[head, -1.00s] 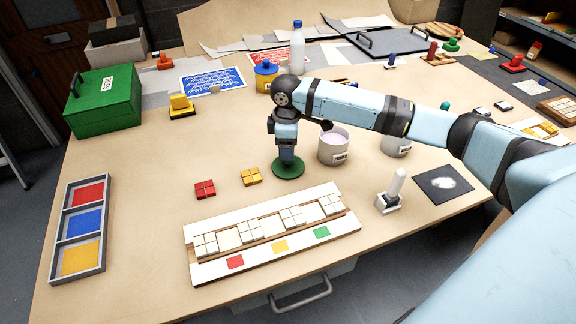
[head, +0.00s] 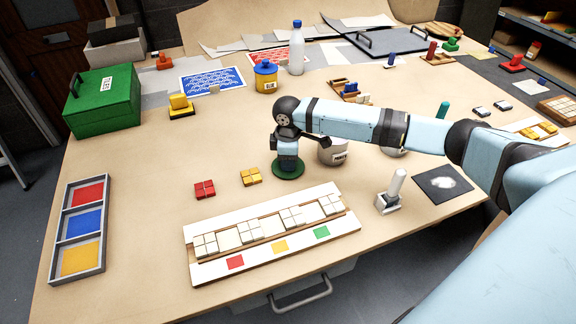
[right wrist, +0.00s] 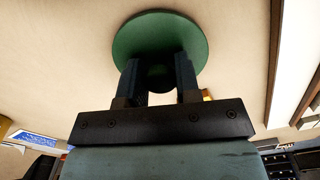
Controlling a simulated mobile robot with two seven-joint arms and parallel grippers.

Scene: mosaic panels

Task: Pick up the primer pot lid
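The primer pot lid, a flat green disc (head: 290,175), lies on the table in the middle of the head view. It also shows in the right wrist view (right wrist: 160,35), with a dark knob (right wrist: 160,80). My right gripper (head: 287,163) points straight down over the lid. In the right wrist view its two fingers (right wrist: 158,66) stand apart, one on each side of the knob; any contact is hard to make out. A white labelled pot (head: 332,155) stands just right of the lid, its top partly hidden by my arm. My left gripper is not in view.
A red tile block (head: 205,189) and a yellow one (head: 251,177) lie left of the lid. A wooden tile rack (head: 215,268) lies in front. A white-handled stamp (head: 392,192) stands to the right. A second pot (head: 393,151) is mostly hidden by my arm.

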